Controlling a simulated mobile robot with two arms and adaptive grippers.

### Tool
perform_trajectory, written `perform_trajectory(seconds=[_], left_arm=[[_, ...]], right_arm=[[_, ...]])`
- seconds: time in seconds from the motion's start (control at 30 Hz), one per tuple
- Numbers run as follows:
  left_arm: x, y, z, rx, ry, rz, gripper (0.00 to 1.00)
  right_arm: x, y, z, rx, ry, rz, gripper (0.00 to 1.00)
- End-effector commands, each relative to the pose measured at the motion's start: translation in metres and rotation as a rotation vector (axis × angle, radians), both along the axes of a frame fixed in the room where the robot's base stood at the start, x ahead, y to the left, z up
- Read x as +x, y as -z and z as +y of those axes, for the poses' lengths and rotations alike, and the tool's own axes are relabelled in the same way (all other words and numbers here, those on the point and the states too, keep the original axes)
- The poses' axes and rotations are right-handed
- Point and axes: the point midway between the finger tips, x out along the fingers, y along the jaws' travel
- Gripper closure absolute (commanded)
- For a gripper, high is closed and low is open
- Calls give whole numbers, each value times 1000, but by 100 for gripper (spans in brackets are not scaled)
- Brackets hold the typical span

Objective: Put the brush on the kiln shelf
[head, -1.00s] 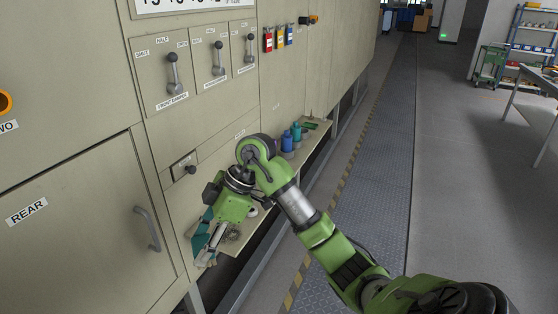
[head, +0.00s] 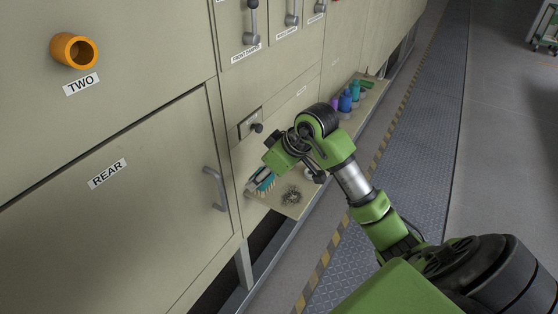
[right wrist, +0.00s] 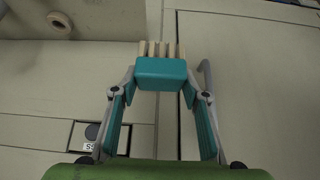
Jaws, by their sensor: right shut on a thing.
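My right gripper (head: 260,181) is at the near end of the kiln shelf (head: 286,209), its fingers pointing left towards the kiln wall. In the right wrist view the fingers (right wrist: 160,82) are shut on the brush (right wrist: 160,72), a teal block with pale bristles facing away from the palm. In the head view the brush is hard to tell apart from the teal fingers. The shelf is a narrow pale ledge along the kiln's side. Whether the brush touches the wall or shelf cannot be told. My left gripper is not in view.
A tangle of grey wire (head: 291,195) lies on the near shelf end, with a white round item (head: 309,173) behind it. Blue bottles (head: 346,101) stand farther along. The REAR door's handle (head: 214,188) sticks out left of the gripper. A black knob (head: 257,128) is above it.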

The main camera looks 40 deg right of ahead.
Motion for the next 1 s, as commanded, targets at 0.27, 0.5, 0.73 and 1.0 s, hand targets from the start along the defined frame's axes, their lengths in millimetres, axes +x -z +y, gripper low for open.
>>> perform_trajectory(seconds=[0.27, 0.5, 0.73, 1.0], left_arm=[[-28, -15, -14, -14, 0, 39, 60], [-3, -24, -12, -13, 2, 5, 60], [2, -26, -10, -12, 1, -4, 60], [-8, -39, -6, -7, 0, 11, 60]], right_arm=[[44, 23, -31, 2, 2, 3, 79], [68, 61, -47, 1, -1, 2, 79], [78, 75, -54, 1, -1, -2, 79], [81, 105, -56, 1, -1, 2, 79]])
